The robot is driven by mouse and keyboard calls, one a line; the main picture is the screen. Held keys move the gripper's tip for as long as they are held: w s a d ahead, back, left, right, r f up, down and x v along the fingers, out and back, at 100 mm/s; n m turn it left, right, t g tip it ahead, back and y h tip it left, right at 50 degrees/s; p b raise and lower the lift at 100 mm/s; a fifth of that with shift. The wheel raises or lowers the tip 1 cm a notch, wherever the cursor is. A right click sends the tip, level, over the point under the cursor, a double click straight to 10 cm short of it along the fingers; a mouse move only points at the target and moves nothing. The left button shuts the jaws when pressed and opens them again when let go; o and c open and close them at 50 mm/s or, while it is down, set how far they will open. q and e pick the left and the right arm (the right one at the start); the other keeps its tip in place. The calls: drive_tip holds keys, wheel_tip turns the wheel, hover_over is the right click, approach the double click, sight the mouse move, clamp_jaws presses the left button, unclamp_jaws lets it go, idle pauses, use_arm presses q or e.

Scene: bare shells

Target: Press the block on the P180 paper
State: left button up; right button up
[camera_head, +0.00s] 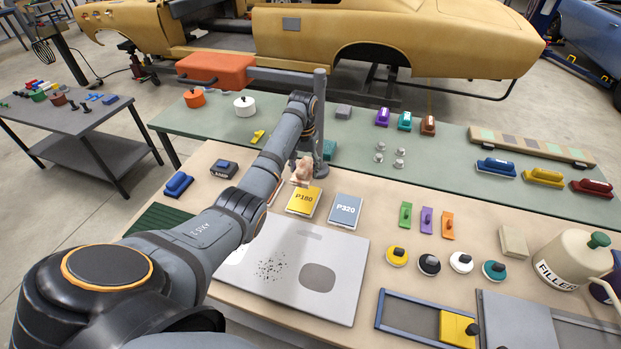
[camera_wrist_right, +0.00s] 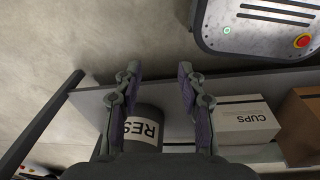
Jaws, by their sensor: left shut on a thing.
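The yellow P180 paper (camera_head: 303,201) lies on the tan worktop near the middle of the head view, left of the blue-grey P320 paper (camera_head: 345,211). My left gripper (camera_head: 301,180) is just behind the P180 paper's far edge, shut on a small pinkish-tan block (camera_head: 303,170). My arm hides part of the gripper and block, and I cannot tell whether the block touches the paper. My right gripper (camera_wrist_right: 155,78) is open and empty in the right wrist view, above a shelf with a dark labelled container (camera_wrist_right: 145,128).
A pale panel (camera_head: 325,238) with dark specks and a grey patch lies in front of the papers. Small scrapers and round knobbed pads (camera_head: 430,264) stand to the right. A filler can (camera_head: 568,259) is at far right.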

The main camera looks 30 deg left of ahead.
use_arm(q)
drive_tip(key=f+b, duration=0.1)
drive_tip(key=s+f+b, duration=0.1)
drive_tip(key=f+b, duration=0.1)
drive_tip(key=shift+f, duration=0.2)
drive_tip(key=shift+w+f, duration=0.1)
drive_tip(key=shift+w, duration=0.05)
drive_tip(key=shift+w+f, duration=0.1)
drive_tip(key=shift+w, duration=0.1)
drive_tip(key=shift+f, duration=0.1)
drive_tip(key=shift+s+f+b, duration=0.15)
drive_tip(key=shift+f+b, duration=0.05)
drive_tip(key=shift+b, duration=0.25)
wheel_tip(320, 180, down, 5)
drive_tip(key=b, duration=0.5)
drive_tip(key=shift+r, duration=0.2)
drive_tip(key=shift+f+b, duration=0.35)
drive_tip(key=shift+b, duration=0.25)
drive_tip(key=shift+r, duration=0.1)
use_arm(e)
wheel_tip(320, 180, down, 11)
drive_tip(key=shift+s, duration=0.45)
drive_tip(key=shift+a, duration=0.15)
